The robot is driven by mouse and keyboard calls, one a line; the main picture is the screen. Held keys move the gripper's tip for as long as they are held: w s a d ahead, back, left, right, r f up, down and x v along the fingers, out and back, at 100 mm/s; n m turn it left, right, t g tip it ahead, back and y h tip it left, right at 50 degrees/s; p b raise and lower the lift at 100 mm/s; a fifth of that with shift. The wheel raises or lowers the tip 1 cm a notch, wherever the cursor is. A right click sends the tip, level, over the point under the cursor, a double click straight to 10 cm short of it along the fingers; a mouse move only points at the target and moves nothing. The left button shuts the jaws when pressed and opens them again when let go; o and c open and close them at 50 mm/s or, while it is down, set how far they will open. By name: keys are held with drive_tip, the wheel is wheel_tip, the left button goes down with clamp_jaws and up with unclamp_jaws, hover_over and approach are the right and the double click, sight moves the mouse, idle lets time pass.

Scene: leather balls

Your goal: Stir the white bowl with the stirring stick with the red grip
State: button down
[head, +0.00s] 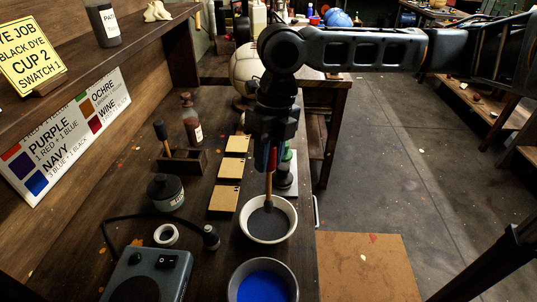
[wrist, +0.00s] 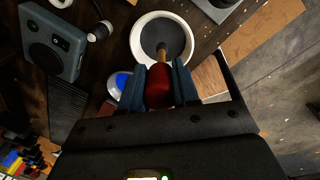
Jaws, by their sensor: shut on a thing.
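The white bowl (head: 268,240) stands on the bench near the right edge with dark grey contents; it also shows in the wrist view (wrist: 136,42). My gripper (head: 271,155) is above the bowl, its blue fingers shut on the red grip (wrist: 159,88) of the stirring stick. The wooden shaft of the stirring stick (head: 268,188) points down into the bowl. How deep the tip sits is hidden. The red grip is mostly covered by the fingers in the head view.
A grey-rimmed bowl of blue dye (head: 262,276) stands just in front. A grey appliance (head: 150,275) with a cable, a white ring (head: 167,234) and a dark jar (head: 165,193) are to the left. Wooden tiles (head: 223,199) lie behind left. A green-capped bottle is partly hidden behind my gripper.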

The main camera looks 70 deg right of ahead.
drive_tip(key=shift+r, duration=2.5)
